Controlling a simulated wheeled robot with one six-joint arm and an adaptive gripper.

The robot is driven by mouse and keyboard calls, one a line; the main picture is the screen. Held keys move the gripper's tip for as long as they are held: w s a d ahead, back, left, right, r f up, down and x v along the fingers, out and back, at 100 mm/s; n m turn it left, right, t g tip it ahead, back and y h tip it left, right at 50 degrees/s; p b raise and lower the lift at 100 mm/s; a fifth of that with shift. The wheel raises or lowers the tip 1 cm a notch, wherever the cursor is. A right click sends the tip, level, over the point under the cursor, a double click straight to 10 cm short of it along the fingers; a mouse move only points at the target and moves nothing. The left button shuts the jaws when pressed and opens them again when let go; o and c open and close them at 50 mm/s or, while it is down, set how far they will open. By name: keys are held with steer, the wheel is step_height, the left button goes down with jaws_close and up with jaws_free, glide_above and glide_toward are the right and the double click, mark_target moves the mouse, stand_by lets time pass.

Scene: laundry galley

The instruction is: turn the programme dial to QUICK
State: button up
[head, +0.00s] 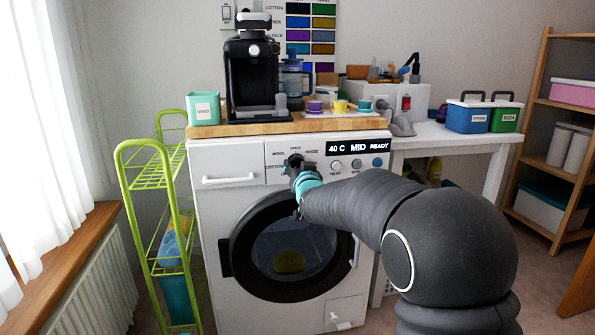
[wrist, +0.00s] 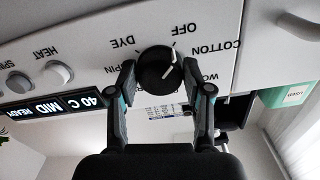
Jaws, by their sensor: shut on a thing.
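The programme dial (wrist: 158,67) is a round black knob on the white washing machine panel, with a white pointer line. The wrist view is upside down, with OFF, COTTON, DYE and SPIN legible around the dial. The pointer line slants to the upper right there, towards the side between OFF and COTTON. My gripper (wrist: 162,78) has a finger on each side of the dial and is shut on it. Labels below the dial are partly hidden by it and the fingers; I cannot read QUICK there. In the head view my gripper (head: 296,168) covers most of the dial.
The washing machine (head: 226,227) has buttons and a display (head: 358,147) reading 40 C, MID, READY right of the dial. A coffee machine (head: 252,75) and cups stand on the wooden top above. A green rack (head: 133,180) stands at left.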

steer(key=m+b, duration=0.7)
steer(key=m, duration=0.1)
steer(key=shift+a+b, duration=0.1)
steer(key=shift+b, duration=0.25)
steer(key=m, duration=0.4)
steer(key=shift+r, duration=0.2)
steer(key=m, duration=0.3)
steer(key=shift+m, duration=0.4)
steer(key=m, duration=0.3)
steer(key=shift+r+m, duration=0.1)
steer(key=shift+m, duration=0.2)
steer(key=m, duration=0.3)
steer(key=shift+r+m, duration=0.1)
steer(key=shift+m, duration=2.1)
